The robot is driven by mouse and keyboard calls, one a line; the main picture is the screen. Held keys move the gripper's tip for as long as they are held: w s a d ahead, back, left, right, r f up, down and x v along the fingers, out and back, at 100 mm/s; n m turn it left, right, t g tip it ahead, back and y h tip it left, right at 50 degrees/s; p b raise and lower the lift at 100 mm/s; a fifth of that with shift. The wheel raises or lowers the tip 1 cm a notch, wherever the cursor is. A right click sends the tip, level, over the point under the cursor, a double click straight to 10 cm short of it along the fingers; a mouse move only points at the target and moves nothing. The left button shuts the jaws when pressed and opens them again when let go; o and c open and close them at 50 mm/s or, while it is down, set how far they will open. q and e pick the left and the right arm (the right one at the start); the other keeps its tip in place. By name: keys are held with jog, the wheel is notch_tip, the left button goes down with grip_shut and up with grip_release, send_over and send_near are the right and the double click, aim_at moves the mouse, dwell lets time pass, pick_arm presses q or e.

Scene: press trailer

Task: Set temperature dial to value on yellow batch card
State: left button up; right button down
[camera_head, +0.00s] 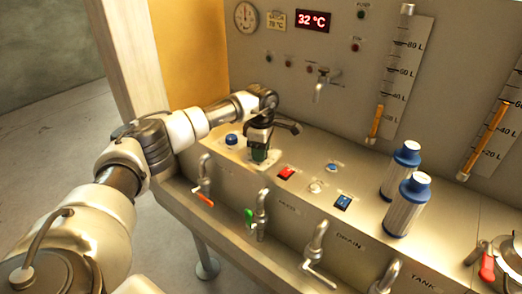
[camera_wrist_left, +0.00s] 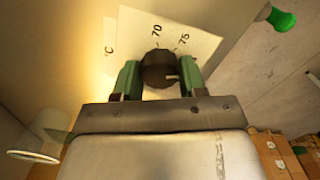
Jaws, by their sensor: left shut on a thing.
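The temperature dial (camera_wrist_left: 159,68) is a dark round knob on a pale scale plate (camera_wrist_left: 203,42), with 70 and 75 readable in the left wrist view. A small light mark shows on the knob's lower right. My left gripper (camera_wrist_left: 160,80) has its green fingers on both sides of the knob and is shut on it. In the head view my left gripper (camera_head: 259,153) points down at the panel top and hides the dial. The yellow batch card (camera_head: 277,20) is on the back wall; its small print seems to read 78 °C. My right gripper is out of view.
A red display (camera_head: 314,20) reads 32 °C, right of a round gauge (camera_head: 245,16). A blue knob (camera_head: 231,139), a red switch (camera_head: 286,173) and a blue switch (camera_head: 342,202) are near my left gripper. Two blue-capped cylinders (camera_head: 408,205) stand farther right. Taps line the front.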

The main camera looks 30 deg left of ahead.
pick_arm(q)
jog(key=shift+r, duration=0.1)
jog(key=o, duration=0.9)
notch_tip(320, 180, up, 11)
jog(key=shift+f+b, duration=0.15)
jog(key=shift+b, duration=0.6)
